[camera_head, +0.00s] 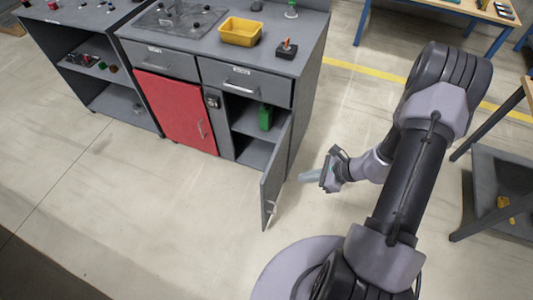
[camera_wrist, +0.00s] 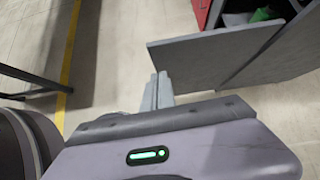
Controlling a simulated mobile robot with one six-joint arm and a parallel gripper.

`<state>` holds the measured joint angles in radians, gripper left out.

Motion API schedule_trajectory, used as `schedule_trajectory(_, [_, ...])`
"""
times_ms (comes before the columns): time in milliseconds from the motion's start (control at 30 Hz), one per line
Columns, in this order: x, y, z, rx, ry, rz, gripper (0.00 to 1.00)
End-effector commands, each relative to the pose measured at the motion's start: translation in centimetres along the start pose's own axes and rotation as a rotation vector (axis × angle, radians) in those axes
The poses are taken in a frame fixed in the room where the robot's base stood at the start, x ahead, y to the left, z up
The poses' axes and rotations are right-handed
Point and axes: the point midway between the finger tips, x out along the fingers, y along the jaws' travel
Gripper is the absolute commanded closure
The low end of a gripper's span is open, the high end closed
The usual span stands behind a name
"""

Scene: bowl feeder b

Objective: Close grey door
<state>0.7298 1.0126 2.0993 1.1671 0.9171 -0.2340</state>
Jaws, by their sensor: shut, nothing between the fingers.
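The grey door (camera_head: 273,178) of the workbench cabinet stands open, swung out toward the floor in front, with its handle (camera_head: 271,207) on the face turned toward the cabinet front side. In the wrist view the grey door (camera_wrist: 215,57) is a flat panel just past the fingers. My gripper (camera_head: 308,176) is shut and empty, just right of the door on its outer side. In the wrist view my gripper (camera_wrist: 158,88) points toward the door's lower left edge. I cannot tell whether the fingertips touch it.
The cabinet's open compartment holds a green bottle (camera_head: 265,117). A red door (camera_head: 176,110) beside it is shut. A yellow bin (camera_head: 240,31) stands on the worktop. A table (camera_head: 500,190) is at the right. The floor in front is clear.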

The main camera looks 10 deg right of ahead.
Motion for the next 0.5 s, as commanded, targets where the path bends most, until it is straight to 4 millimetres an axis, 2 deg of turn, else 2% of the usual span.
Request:
schedule_trajectory(67, [0.6, 0.3, -0.9, 0.039, -0.003, -0.006, 1.0])
schedule_trajectory(167, [1.9, 0.3, -1.2, 0.043, -0.003, -0.007, 1.0])
schedule_trajectory(500, [9.4, 0.3, -1.2, 0.039, -0.003, -0.003, 1.0])
